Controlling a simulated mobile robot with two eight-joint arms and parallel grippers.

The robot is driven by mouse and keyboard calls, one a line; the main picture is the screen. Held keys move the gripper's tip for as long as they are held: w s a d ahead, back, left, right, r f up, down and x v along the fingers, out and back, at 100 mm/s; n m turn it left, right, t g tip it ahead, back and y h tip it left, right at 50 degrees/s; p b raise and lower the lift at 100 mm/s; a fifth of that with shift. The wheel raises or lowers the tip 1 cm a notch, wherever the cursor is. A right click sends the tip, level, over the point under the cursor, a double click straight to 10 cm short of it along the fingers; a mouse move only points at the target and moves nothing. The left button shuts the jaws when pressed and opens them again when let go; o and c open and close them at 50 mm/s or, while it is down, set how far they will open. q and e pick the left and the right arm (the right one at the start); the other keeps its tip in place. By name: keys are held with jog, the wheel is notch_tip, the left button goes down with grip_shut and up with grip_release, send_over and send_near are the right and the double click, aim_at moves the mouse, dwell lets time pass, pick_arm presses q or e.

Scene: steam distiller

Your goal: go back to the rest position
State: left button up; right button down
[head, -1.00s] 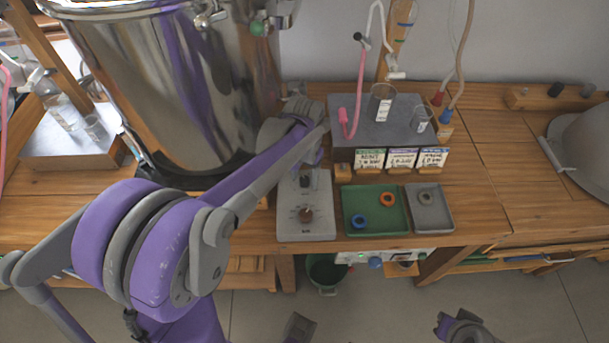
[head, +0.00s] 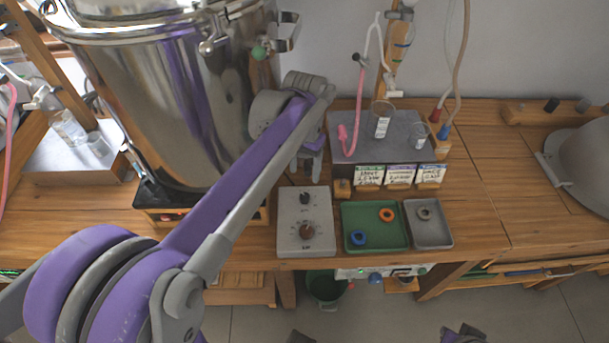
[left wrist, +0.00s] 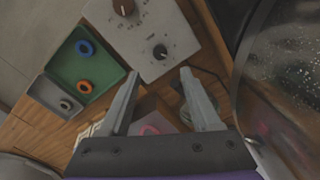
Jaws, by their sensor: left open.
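My left arm reaches in from the left in the head view, in front of the big shiny steel pot (head: 150,110). My left gripper (head: 306,165) is beside the pot's right side, above the bench near the grey control box (head: 318,240). In the left wrist view its two fingers (left wrist: 160,95) are apart with nothing between them. The control box with its dark knobs also shows there (left wrist: 140,35). At the bottom edge of the head view is a small purple and grey part (head: 462,334), probably my right gripper; its jaws cannot be made out.
A green tray (head: 376,245) holds a blue and an orange ring; a grey tray (head: 430,238) holds a grey ring. Behind them, a grey block (head: 352,150) carries a beaker (head: 382,125) and a pink tube (head: 357,110). The bench (head: 475,190) right of the trays is clear.

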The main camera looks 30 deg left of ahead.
pick_arm(q)
jog(key=shift+r, duration=0.1)
dwell(0.4)
jog(key=s+d+f+t+p, duration=0.1)
jog(key=s+d+t+p, duration=0.1)
jog(key=s, duration=0.5)
jog(key=s+d+t+p, duration=0.3)
jog(key=s+d, duration=0.2)
jog(key=s, duration=0.3)
jog(key=shift+s+f, duration=0.2)
jog(key=shift+f, duration=0.15)
